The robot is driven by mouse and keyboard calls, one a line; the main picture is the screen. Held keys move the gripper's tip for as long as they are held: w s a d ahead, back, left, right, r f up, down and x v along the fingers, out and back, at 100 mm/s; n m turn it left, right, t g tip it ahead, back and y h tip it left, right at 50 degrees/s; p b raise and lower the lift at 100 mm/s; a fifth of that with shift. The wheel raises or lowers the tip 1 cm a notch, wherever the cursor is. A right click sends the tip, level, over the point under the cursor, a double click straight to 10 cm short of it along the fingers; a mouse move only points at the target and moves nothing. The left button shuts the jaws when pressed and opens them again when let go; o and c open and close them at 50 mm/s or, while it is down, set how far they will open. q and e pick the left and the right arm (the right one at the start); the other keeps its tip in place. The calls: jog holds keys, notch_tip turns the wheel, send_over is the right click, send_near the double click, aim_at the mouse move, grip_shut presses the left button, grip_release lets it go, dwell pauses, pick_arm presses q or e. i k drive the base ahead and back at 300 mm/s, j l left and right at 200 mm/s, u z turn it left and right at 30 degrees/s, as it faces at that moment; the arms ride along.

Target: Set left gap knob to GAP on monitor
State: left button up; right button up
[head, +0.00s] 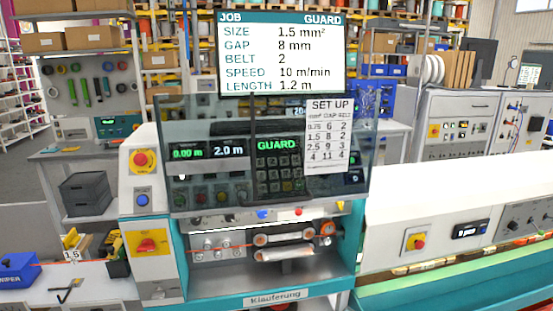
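The monitor (281,54) above the machine reads JOB GUARD, SIZE 1.5 mm², GAP 8 mm, BELT 2, SPEED 10 m/min, LENGTH 1.2 m. Below it stands the teal and white machine (153,203). In its lower opening are small silver knobs (207,244) at the left and rollers (283,238) at the right. Which knob is the left gap knob, and its setting, I cannot tell at this size. A clear guard (240,150) covers the control panel, whose screen (278,145) shows GUARD in green. Neither gripper is in view.
A SET UP chart (330,137) hangs at the guard's right; its 1.5 row reads 8 and 2. Red buttons (142,160) and a red switch (148,243) sit on the left post. A side bench (80,285) holds tools. A conveyor housing (460,220) extends right.

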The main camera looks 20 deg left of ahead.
aim_at(195, 220)
jog(key=u, duration=1.4)
